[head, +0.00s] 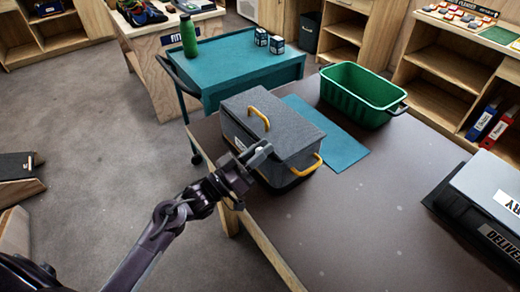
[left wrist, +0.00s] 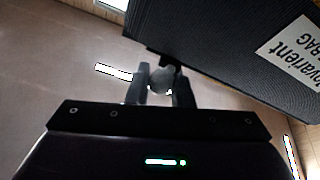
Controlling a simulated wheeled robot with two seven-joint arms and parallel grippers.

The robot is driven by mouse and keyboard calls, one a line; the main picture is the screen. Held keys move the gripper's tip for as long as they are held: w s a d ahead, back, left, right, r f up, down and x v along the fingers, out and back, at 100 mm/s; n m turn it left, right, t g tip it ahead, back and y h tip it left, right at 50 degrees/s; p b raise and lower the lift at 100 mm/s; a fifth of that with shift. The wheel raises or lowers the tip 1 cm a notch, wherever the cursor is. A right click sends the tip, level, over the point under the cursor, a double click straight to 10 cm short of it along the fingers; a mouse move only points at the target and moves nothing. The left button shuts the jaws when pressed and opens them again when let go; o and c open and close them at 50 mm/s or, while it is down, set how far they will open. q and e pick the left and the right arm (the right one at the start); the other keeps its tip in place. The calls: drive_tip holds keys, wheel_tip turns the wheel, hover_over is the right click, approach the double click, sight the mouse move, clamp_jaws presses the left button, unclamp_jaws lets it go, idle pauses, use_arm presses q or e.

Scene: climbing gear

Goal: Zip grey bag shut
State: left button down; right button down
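The grey bag (head: 275,125) is a boxy dark grey case with yellow handles on the brown table. Its top lies flat over the body; how far its zip is closed is too small to tell. In the left wrist view the bag (left wrist: 225,45) fills the upper right, with a white label. My left gripper (head: 262,152) is at the bag's near left side, close to the top edge. In the wrist view its fingers (left wrist: 163,82) sit either side of a small pale piece, apparently the zip pull (left wrist: 161,78), which fills the gap. My right gripper is out of view.
A teal mat (head: 335,145) lies beside the bag, and a green basket (head: 360,92) stands behind it. A black and grey delivery box (head: 485,200) is at the right. A teal cart (head: 240,62) stands beyond. The table's front middle (head: 350,225) is clear.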

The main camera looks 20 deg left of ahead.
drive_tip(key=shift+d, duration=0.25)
